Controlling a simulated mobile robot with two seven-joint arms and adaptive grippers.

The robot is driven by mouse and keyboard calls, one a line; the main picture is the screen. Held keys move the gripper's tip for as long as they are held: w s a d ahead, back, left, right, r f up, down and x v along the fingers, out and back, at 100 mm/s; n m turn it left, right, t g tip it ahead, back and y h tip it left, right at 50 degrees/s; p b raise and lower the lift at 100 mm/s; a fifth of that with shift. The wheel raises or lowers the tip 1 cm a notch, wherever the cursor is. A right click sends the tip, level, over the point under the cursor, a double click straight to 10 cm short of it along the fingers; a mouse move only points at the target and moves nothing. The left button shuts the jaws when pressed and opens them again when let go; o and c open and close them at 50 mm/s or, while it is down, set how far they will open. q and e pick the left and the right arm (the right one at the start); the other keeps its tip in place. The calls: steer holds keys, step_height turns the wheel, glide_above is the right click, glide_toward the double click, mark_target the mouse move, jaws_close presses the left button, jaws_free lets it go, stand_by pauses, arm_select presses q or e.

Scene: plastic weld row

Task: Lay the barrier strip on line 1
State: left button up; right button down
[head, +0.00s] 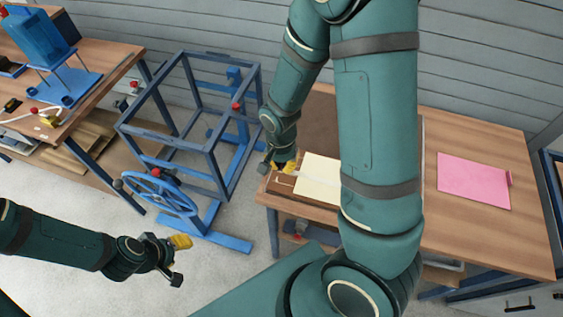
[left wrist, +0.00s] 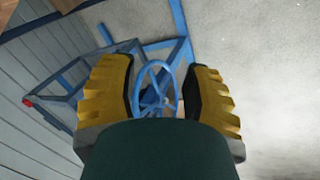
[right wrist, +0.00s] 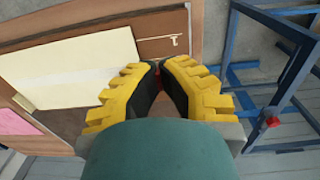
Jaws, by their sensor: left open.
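My right gripper (head: 283,166) is over the left end of the right-hand wooden table. In the right wrist view (right wrist: 158,68) its yellow fingertips are together, with nothing clearly visible between them. A cream sheet (head: 318,180) lies beside it on a brown board; the sheet also shows in the right wrist view (right wrist: 70,60). A thin pale marking (right wrist: 160,39) shows on the bare brown board beyond the fingertips. I cannot pick out a barrier strip for certain. My left gripper (head: 181,260) is open and empty over the floor, and shows in the left wrist view (left wrist: 163,75).
A blue frame with a handwheel (head: 160,192) stands on the floor left of the table. A pink sheet (head: 474,181) lies on the table's right part. Another workbench (head: 100,90) with a blue device is at the left. My right arm hides the table's middle.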

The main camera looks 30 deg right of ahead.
arm_select(q)
steer(key=shift+s+d+f+b, duration=0.1)
steer(key=shift+s+f+b, duration=0.2)
steer(key=shift+f+b, duration=0.6)
steer(key=shift+s+d+f+b, duration=0.1)
steer(key=shift+s+f+b, duration=0.2)
steer(key=shift+f+b, duration=0.55)
arm_select(e)
glide_above(282, 183)
steer(key=shift+w+f, duration=0.1)
steer(key=shift+f, duration=2.25)
arm_select(q)
steer(key=shift+r, duration=0.15)
arm_select(e)
steer(key=shift+r, duration=0.1)
arm_select(q)
steer(key=shift+a, duration=0.1)
steer(key=shift+f, duration=0.3)
arm_select(e)
steer(key=shift+f, duration=0.2)
arm_select(q)
steer(key=shift+f+b, duration=0.35)
steer(key=shift+b, duration=0.1)
arm_select(e)
steer(key=shift+f, duration=0.45)
arm_select(q)
steer(key=shift+f+b, duration=0.6)
steer(key=shift+f, duration=0.05)
arm_select(e)
steer(key=shift+f, duration=0.75)
